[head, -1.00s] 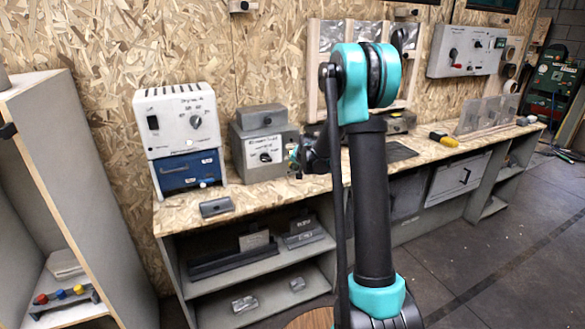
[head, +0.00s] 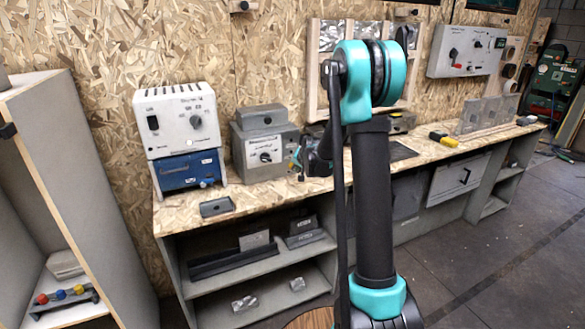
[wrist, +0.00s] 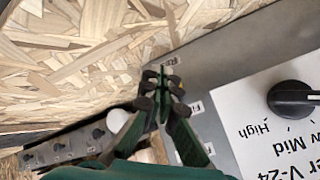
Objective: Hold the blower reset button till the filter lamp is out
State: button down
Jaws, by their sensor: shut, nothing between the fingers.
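The blower unit is a grey metal box (head: 265,150) with a white label and a black dial, on the bench in the head view. In the wrist view its label (wrist: 262,125) and dial (wrist: 293,98) show upside down, with Mid and High readable. My gripper (wrist: 163,72) is shut and empty, its fingertips over the grey face (wrist: 222,75) near a small tag. A small yellowish spot shows beside the fingertips; I cannot tell whether it is a lit lamp. The reset button is not clearly seen, and contact with it cannot be told.
A white unit (head: 178,118) on a blue box (head: 188,170) stands left of the blower unit. A small grey tray (head: 216,207) lies on the bench. In the wrist view a grey strip (wrist: 68,148) with dark knobs and a white round part (wrist: 121,120) are at lower left.

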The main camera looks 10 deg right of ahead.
jog(key=shift+s, duration=0.15)
jog(key=shift+s+d, duration=0.25)
jog(key=shift+s, duration=0.5)
jog(key=shift+s+d, duration=0.25)
jog(key=shift+s, duration=0.55)
jog(key=shift+s+d, duration=0.25)
jog(key=shift+s, duration=0.5)
jog(key=shift+s+r, duration=0.1)
jog(key=shift+s, duration=0.35)
jog(key=s+d+f+n+g+h, duration=0.1)
jog(key=s+n+g, duration=0.1)
jog(key=s, duration=1.7)
jog(key=s+d+f+n+g, duration=0.2)
jog(key=s+n, duration=0.1)
jog(key=s, duration=1.6)
jog(key=shift+s+d+f+h, duration=0.15)
jog(key=shift+s+d+h, duration=0.15)
jog(key=shift+s+h, duration=0.1)
jog(key=shift+w, duration=0.1)
